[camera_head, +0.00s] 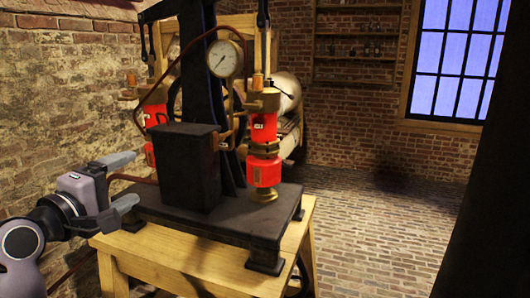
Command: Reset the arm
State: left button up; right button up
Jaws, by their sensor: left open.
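My left gripper (128,182) is at the left side of the camera_head view. Its two fingers point right and are spread apart with nothing between them. It is beside the left end of the black machine base (215,222), near the front left corner of the wooden table (200,264). I cannot tell whether a finger touches the base. My left arm comes in from the lower left. My right gripper is not in view.
On the machine, a red cylinder (264,174) stands at the right and another (151,117) at the left, partly hidden. A dark box (187,165) and a round gauge (225,58) are between them. Brick floor (385,220) is open at the right. A dark upright shape (490,200) blocks the right edge.

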pick_arm(q)
jog(key=s+a+r+m+y, duration=0.25)
jog(key=a+y, duration=0.45)
jog(key=a, duration=0.9)
jog(key=s+d+f+m+g+h, duration=0.15)
jog(key=f+m, duration=0.25)
jog(key=f, duration=0.8)
jog(key=s+d+f+m+g, duration=0.15)
jog(key=f+m, duration=0.35)
jog(key=f, duration=0.8)
jog(key=s+d+f+m+g+h, duration=0.15)
jog(key=s+d+f+m, duration=0.3)
jog(key=s+f, duration=0.6)
jog(key=s+d+f+m+g+h, duration=0.1)
jog(key=s+d+f+m+g, duration=0.3)
jog(key=s+f, duration=0.6)
jog(key=w+d+n+t, duration=0.1)
jog(key=d+n, duration=0.3)
jog(key=d, duration=0.5)
jog(key=shift+w+d+f+t, duration=0.3)
jog(key=shift+f+t, duration=0.15)
jog(key=shift+t, duration=0.1)
